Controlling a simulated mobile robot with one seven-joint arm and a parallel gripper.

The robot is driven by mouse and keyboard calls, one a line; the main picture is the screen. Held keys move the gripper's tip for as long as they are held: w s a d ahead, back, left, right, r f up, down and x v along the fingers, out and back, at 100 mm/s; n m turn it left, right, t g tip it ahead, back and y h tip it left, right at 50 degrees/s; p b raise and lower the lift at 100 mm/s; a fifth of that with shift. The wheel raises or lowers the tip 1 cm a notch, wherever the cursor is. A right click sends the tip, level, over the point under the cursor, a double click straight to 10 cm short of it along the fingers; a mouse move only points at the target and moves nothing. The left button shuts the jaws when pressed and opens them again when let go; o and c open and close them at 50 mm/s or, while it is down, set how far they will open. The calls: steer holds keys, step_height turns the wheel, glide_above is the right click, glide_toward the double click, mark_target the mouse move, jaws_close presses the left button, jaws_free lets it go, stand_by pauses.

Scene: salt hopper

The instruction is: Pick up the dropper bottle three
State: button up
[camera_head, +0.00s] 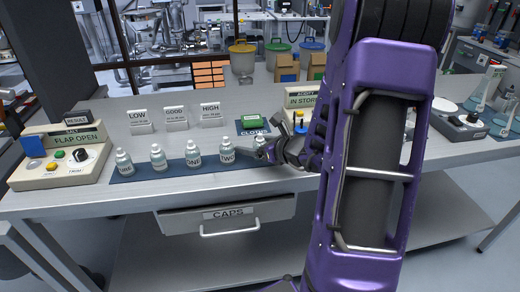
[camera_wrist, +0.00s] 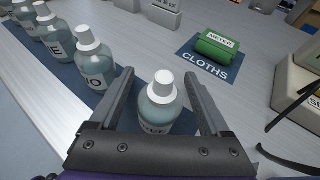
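Dropper bottle three (camera_wrist: 158,108) is a clear bluish bottle with a white cap, upright between the two fingers in the wrist view. Its label is mostly cut off by the gripper body, so I take it as three from its place after the bottle marked TWO. In the head view only its upper part (camera_head: 259,141) shows behind my gripper (camera_head: 264,152). My gripper (camera_wrist: 161,76) is open, with a finger on each side of the bottle and a visible gap on both sides. The bottle marked TWO (camera_wrist: 95,62) stands just left of the left finger.
More like bottles (camera_head: 192,154) stand in a row on the dark mat (camera_head: 175,170) to the left. A green cloth roll (camera_wrist: 217,46) lies on the CLOTHS mat behind right. Level cards (camera_head: 210,112) stand behind the row. A control box (camera_head: 62,155) is at far left.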

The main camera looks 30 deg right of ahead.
jaws_close()
step_height(320, 180, up, 10)
steer(key=p, duration=0.2)
steer(key=shift+p, duration=0.3)
stand_by(0.4)
